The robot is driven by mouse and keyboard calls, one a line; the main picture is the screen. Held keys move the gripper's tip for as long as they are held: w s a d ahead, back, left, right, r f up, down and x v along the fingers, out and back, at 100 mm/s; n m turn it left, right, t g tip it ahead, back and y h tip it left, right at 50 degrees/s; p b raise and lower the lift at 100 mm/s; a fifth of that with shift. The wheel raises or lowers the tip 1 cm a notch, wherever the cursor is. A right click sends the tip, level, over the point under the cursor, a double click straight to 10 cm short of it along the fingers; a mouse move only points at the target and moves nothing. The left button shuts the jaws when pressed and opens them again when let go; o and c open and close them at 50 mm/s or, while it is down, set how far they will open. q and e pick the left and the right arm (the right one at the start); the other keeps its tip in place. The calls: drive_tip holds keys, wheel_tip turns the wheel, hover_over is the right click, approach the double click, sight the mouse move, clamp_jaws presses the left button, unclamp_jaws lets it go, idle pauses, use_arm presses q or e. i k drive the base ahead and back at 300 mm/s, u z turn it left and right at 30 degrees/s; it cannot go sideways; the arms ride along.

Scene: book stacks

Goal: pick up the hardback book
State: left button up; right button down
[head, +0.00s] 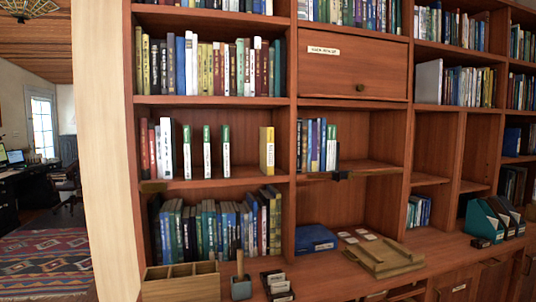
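Several books could be the hardback book, and I cannot tell which one is meant. A yellow book (267,150) stands upright at the right end of the middle shelf in the left bay. Spaced, thin green-and-white books (226,151) stand upright to its left, with gaps between them. Neither of my grippers is in view.
The wooden bookcase (353,101) has packed rows of books above and below. On the counter are a wooden divided box (180,283), a wooden tray (384,257), small cards (358,235) and teal file holders (483,221). Open floor with a patterned rug (45,262) lies left.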

sight(266, 133)
drive_tip(key=z, duration=1.15)
drive_tip(key=i, duration=0.8)
drive_tip(key=z, duration=0.6)
drive_tip(key=i, duration=0.8)
drive_tip(key=u, duration=0.85)
drive_tip(key=i, duration=0.65)
drive_tip(key=u, duration=0.75)
